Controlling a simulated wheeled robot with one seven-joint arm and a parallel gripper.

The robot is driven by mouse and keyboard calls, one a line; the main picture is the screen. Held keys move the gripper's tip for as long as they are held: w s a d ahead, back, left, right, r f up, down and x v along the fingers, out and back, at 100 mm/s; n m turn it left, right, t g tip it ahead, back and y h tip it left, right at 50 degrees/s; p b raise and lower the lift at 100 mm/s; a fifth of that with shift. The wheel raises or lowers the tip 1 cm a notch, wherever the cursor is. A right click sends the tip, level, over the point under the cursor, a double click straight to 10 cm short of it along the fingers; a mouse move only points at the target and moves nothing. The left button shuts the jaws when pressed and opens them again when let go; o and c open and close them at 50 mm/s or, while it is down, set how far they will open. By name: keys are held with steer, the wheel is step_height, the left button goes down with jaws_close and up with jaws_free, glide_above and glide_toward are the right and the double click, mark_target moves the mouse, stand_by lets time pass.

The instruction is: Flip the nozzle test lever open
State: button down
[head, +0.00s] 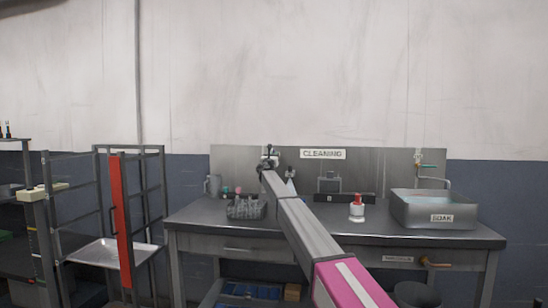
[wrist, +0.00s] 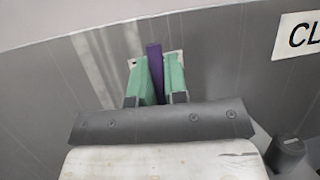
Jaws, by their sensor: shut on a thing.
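The nozzle test lever appears as a purple bar (wrist: 154,60) standing out from a small pale plate on the grey back panel. My gripper (wrist: 156,78) has its two green fingers on either side of this bar and is shut on it. The bar's lower end is hidden behind the dark gripper body. In the head view my gripper (head: 269,160) is at the back panel, left of the CLEANING sign; the lever is too small to make out there.
The metal table (head: 310,227) carries a grey basket (head: 246,208), a red-and-white bottle (head: 357,208) and a SOAK basin (head: 433,210). The CLEANING sign (head: 323,154) is on the panel. A rack with a red upright (head: 121,220) stands left.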

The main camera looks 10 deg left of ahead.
steer(key=c, duration=1.1)
jaws_free()
steer(key=shift+c, duration=0.2)
steer(key=shift+s, duration=0.1)
steer(key=v, duration=1)
steer(key=shift+s, duration=0.3)
steer(key=shift+a+f, duration=0.1)
